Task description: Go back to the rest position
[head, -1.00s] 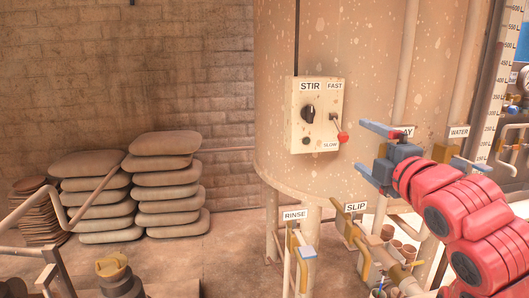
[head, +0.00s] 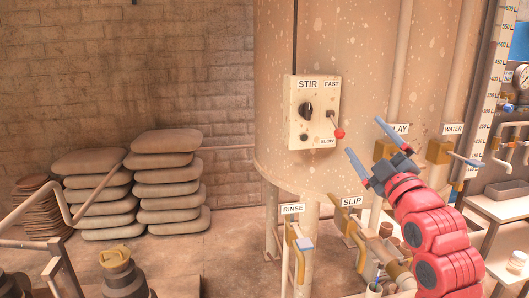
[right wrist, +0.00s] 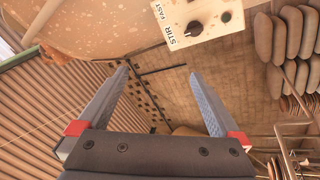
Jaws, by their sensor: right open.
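My right gripper (head: 364,135) is open and empty in the head view, on its red arm. It hangs in the air in front of the tank (head: 370,60), to the right of the STIR box (head: 313,112). Its fingers point up and left in the picture. In the right wrist view the two blue-grey fingers (right wrist: 158,72) are wide apart with nothing between them. The STIR box also shows there (right wrist: 196,18), apart from the fingers. My left gripper is not in view.
RINSE (head: 292,209) and SLIP (head: 351,202) labels mark valves below the tank. Stacked sacks (head: 168,180) stand by the brick wall. A white table (head: 500,207) is at the right.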

